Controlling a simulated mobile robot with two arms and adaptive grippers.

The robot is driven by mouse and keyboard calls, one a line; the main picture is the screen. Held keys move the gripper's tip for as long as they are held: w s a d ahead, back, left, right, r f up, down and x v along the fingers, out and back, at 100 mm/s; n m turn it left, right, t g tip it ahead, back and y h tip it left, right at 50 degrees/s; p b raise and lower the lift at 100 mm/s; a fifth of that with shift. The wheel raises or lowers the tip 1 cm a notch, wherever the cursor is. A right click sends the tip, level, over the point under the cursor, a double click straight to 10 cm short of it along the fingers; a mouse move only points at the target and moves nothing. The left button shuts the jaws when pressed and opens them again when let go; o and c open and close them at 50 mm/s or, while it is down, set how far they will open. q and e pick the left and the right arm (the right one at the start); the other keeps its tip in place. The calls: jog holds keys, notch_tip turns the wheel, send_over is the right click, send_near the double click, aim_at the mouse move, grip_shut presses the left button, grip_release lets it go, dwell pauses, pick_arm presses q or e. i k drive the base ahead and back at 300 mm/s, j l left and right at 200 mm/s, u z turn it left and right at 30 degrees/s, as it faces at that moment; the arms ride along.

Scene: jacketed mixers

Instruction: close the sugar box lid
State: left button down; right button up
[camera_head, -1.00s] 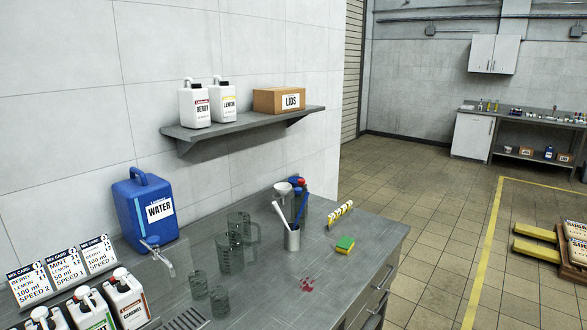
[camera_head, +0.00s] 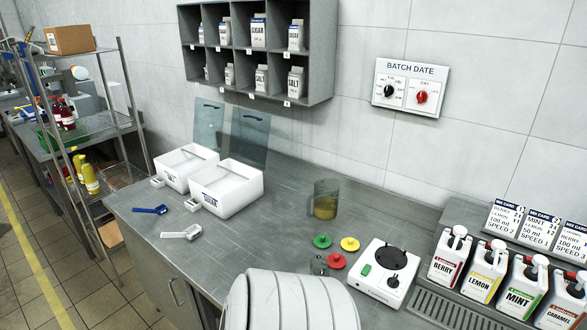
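Two white boxes stand side by side on the steel counter, a left one (camera_head: 186,167) and a right one (camera_head: 227,188). Behind them two clear bluish lids stand raised near the wall, a left lid (camera_head: 208,127) and a right lid (camera_head: 249,137). Both boxes are open at the top, with a pale bar across each. The small front labels are too small to read, so I cannot tell which is the sugar box. Neither of my grippers is in view.
A blue scoop (camera_head: 150,210) and a white scoop (camera_head: 181,232) lie before the boxes. A cubby shelf (camera_head: 320,60) hangs above.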

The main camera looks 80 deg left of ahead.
aim_at(225, 188)
jog(key=u, duration=3.2)
jog(key=j+u, duration=0.1)
jog(key=j, duration=0.3)
jog(key=i+j, duration=0.15)
jog(key=j, duration=0.25)
jog(key=j+u, duration=0.15)
jog(key=j, duration=0.3)
jog(key=i, duration=0.05)
